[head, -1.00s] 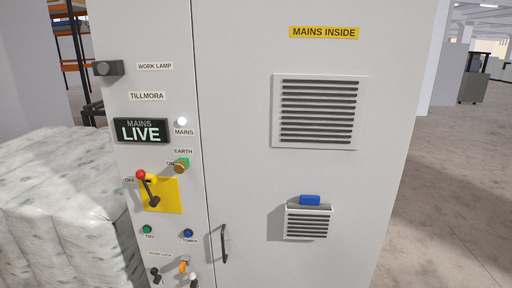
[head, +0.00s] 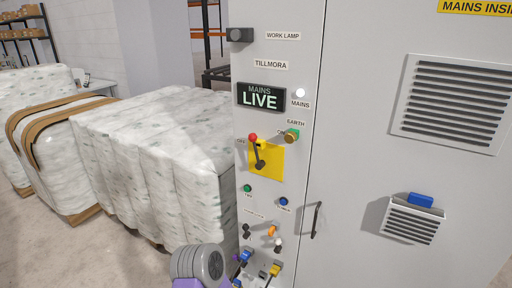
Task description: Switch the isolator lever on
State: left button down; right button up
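The isolator lever (head: 258,156) is a dark arm with a red ball tip (head: 253,137) on a yellow plate (head: 270,162), on the left part of the grey cabinet front in the head view. Its tip points up and slightly left, beside the OFF label (head: 241,141). An ON label (head: 281,132) is to the upper right of the plate. The display (head: 261,97) above reads MAINS LIVE, and a white lamp (head: 300,93) beside it looks lit. Neither of my grippers is in view; part of my arm shows at the bottom edge.
A green-based brass knob (head: 291,136) marked EARTH is right of the lever. Green (head: 247,188) and blue (head: 283,201) buttons and several small toggles are below. A door handle (head: 316,220) sticks out to the right. Wrapped white bales (head: 160,165) stand close on the left.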

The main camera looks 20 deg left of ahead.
aim_at(252, 138)
jog(key=u, duration=0.5)
jog(key=k, duration=0.6)
jog(key=u, duration=1)
jog(key=i, duration=0.9)
jog(key=z, duration=0.5)
jog(key=i, duration=0.7)
jog(key=z, duration=0.6)
